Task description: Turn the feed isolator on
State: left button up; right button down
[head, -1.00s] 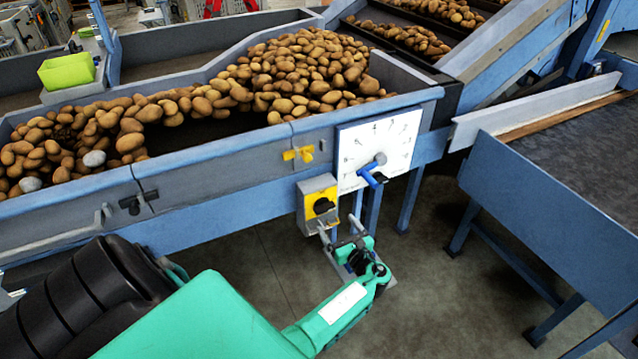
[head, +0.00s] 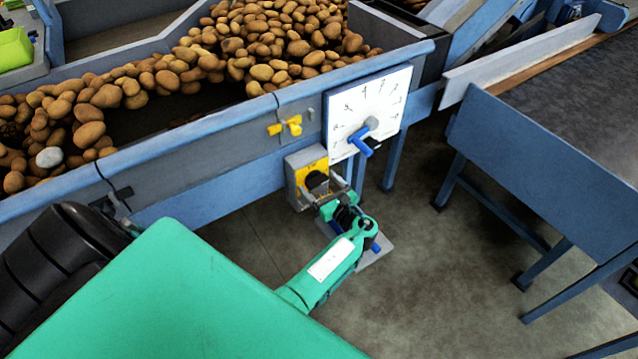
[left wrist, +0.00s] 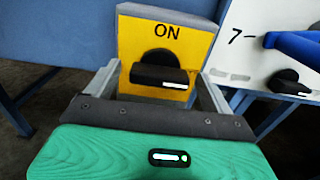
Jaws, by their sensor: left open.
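The feed isolator (head: 299,193) is a grey box with a yellow face on the front of the blue trough. In the left wrist view its yellow face (left wrist: 190,47) reads "ON" above a black rotary knob (left wrist: 158,72). The knob's bar lies nearly horizontal, pointing right, not up at "ON". My left gripper (head: 321,194) is open in front of the isolator. In the left wrist view its two fingers stand on either side of the knob, with gaps visible between them and it. The knob also shows in the head view (head: 316,179). My right gripper is not in view.
A white dial panel (head: 350,95) with a blue lever (head: 364,141) is close at the isolator's right. A yellow valve-like handle (head: 285,126) is above it. Potatoes (head: 265,50) fill the trough. A blue-sided conveyor (head: 530,165) stands at the right, with open floor between.

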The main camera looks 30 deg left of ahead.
pick_arm(q)
jog(key=c, duration=1)
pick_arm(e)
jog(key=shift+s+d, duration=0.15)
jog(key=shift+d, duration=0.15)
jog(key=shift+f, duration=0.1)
